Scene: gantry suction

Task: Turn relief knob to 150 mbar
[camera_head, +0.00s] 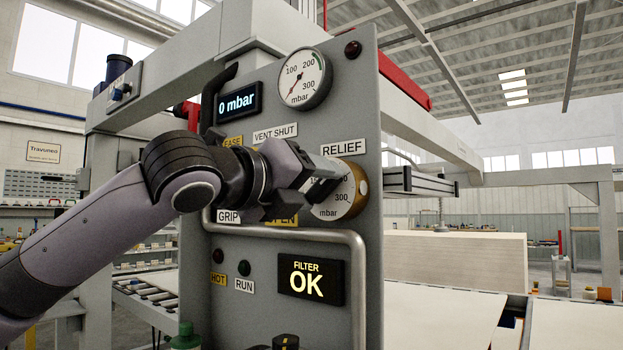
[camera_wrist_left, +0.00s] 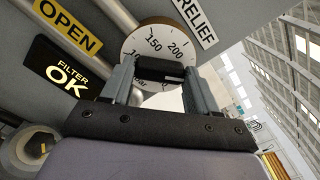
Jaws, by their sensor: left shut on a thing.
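The relief knob (camera_head: 358,190) is a round dial with a white numbered face and brass-coloured rim, on the grey panel under the RELIEF label (camera_head: 341,149). My left gripper (camera_head: 325,185) is at the knob and covers part of its face. In the left wrist view the knob (camera_wrist_left: 150,45) shows 150 and 200 on its upper face, and the left gripper (camera_wrist_left: 160,75) is shut on a dark grip bar across the dial. The knob's pointer mark is hidden, so its setting cannot be read. The display (camera_head: 238,104) reads 0 mbar. My right gripper is not in view.
A round pressure gauge (camera_head: 304,78) sits above the knob. A curved metal rail (camera_head: 330,237) runs below it, over the FILTER OK display (camera_head: 311,278). VENT SHUT (camera_head: 275,133) and GRIP (camera_head: 228,217) labels are close to my arm. Pale stacked boards (camera_head: 455,262) lie at right.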

